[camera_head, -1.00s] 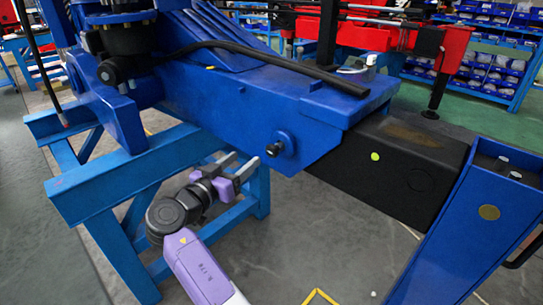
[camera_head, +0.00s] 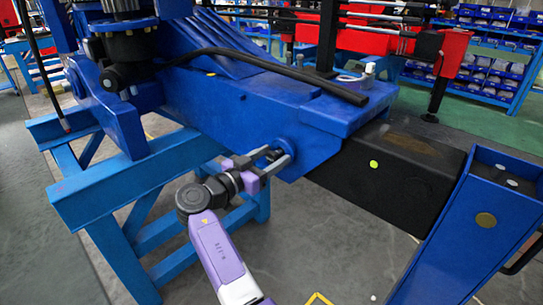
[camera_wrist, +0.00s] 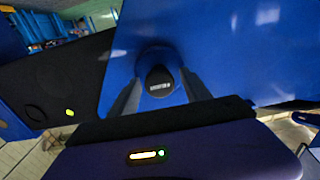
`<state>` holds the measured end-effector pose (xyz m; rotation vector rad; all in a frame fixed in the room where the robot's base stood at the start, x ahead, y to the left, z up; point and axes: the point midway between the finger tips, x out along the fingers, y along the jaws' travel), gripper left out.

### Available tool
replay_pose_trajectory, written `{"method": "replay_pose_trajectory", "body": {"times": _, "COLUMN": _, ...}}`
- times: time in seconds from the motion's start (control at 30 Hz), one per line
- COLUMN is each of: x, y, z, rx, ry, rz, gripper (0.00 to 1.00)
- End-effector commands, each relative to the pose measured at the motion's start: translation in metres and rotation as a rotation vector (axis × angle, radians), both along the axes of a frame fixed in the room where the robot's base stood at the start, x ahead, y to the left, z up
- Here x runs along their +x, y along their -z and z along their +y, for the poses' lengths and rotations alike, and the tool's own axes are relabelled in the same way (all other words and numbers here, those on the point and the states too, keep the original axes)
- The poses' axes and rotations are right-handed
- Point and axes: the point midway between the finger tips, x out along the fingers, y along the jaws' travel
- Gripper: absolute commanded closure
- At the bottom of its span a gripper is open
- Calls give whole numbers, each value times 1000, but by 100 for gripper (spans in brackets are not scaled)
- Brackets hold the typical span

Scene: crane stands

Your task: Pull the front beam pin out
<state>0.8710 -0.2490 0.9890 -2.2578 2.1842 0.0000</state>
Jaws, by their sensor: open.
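The front beam pin (camera_wrist: 159,82) shows in the wrist view as a dark round head with small lettering, set in a round blue boss on the blue beam (camera_wrist: 215,45). In the head view the pin (camera_head: 272,155) is mostly hidden by my fingers on the front face of the beam (camera_head: 255,110). My gripper (camera_head: 276,160) is open, with its two fingers on either side of the pin head. In the wrist view the fingers (camera_wrist: 160,92) flank the pin with a gap at each side; I cannot tell whether either touches it.
A black beam section (camera_head: 385,175) extends to the right toward a blue post (camera_head: 465,230). A blue support stand (camera_head: 130,180) is left of my arm. Open floor (camera_head: 325,235) lies below the beam. Shelves with blue bins (camera_head: 490,75) stand behind.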

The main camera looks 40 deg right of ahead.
Motion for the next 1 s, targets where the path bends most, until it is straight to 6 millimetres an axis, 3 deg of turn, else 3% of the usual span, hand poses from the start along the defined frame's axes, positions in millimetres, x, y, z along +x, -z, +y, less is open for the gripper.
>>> {"method": "replay_pose_trajectory", "body": {"times": 0.2, "x": 0, "y": 0, "z": 0, "rx": 0, "ry": -1, "rz": 0, "gripper": 46}}
{"method": "replay_pose_trajectory", "body": {"times": 0.4, "x": 0, "y": 0, "z": 0, "rx": 0, "ry": -1, "rz": 0, "gripper": 85}}
{"method": "replay_pose_trajectory", "body": {"times": 0.5, "x": 0, "y": 0, "z": 0, "rx": 0, "ry": -1, "rz": 0, "gripper": 100}}
{"method": "replay_pose_trajectory", "body": {"times": 1.0, "x": 0, "y": 0, "z": 0, "rx": 0, "ry": -1, "rz": 0, "gripper": 100}}
